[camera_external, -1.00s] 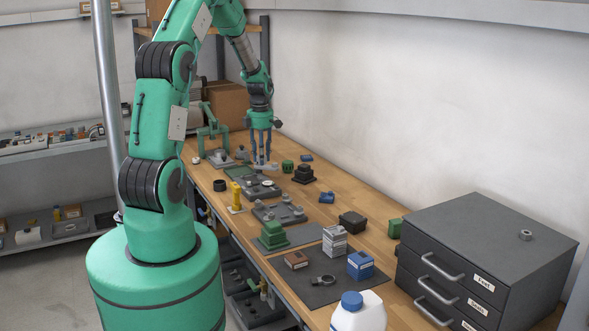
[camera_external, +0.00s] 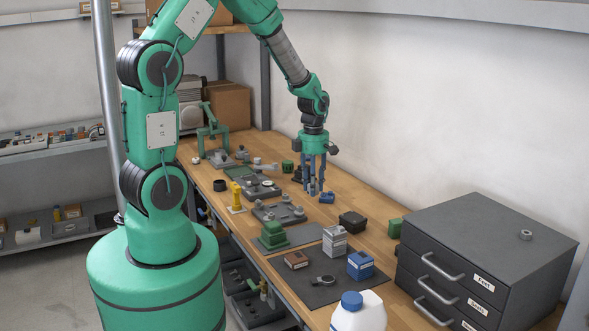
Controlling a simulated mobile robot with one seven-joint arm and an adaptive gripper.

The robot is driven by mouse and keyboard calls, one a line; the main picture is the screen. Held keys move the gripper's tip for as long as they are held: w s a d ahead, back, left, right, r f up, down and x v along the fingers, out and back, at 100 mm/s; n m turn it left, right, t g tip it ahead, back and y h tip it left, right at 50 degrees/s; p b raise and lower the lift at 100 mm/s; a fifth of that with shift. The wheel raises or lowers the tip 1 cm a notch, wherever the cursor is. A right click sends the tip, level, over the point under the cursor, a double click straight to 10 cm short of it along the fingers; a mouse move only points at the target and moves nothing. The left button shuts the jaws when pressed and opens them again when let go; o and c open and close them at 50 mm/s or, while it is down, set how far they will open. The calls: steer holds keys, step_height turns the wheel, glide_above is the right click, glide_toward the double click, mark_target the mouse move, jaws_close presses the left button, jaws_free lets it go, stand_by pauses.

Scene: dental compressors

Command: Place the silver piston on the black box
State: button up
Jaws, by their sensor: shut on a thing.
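My gripper (camera_external: 314,187), with blue-grey fingers pointing down, is over the far half of the workbench. It is shut on a small piece that I take to be the silver piston (camera_external: 313,188); the fingers mostly hide it. A stepped black block (camera_external: 297,174) stands just left of and behind the fingers, partly hidden by them. A dark, lidded black box (camera_external: 352,221) sits on the bench to the right of and nearer than my gripper, clear of it. I cannot tell for sure which of these two the task means.
A small blue part (camera_external: 327,198) is close beside the fingertips. Grey trays with metal parts (camera_external: 281,212) and a yellow part (camera_external: 236,197) lie to the left. A green block (camera_external: 395,228) and a grey drawer cabinet (camera_external: 487,240) stand to the right.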

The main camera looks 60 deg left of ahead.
steer(key=s+d+f, duration=0.1)
steer(key=d+f, duration=0.4)
steer(key=d, duration=0.2)
steer(key=shift+s+f+m, duration=0.25)
steer(key=shift+s+m, duration=0.05)
steer(key=shift+a, duration=0.1)
glide_above(353, 217)
steer(key=shift+w+a+f, duration=0.1)
steer(key=shift+f, duration=0.65)
stand_by(0.4)
steer(key=shift+f+b, duration=0.35)
steer(key=shift+f, duration=1.4)
steer(key=shift+f, duration=0.15)
steer(key=o, duration=1.2)
steer(key=shift+c, duration=0.2)
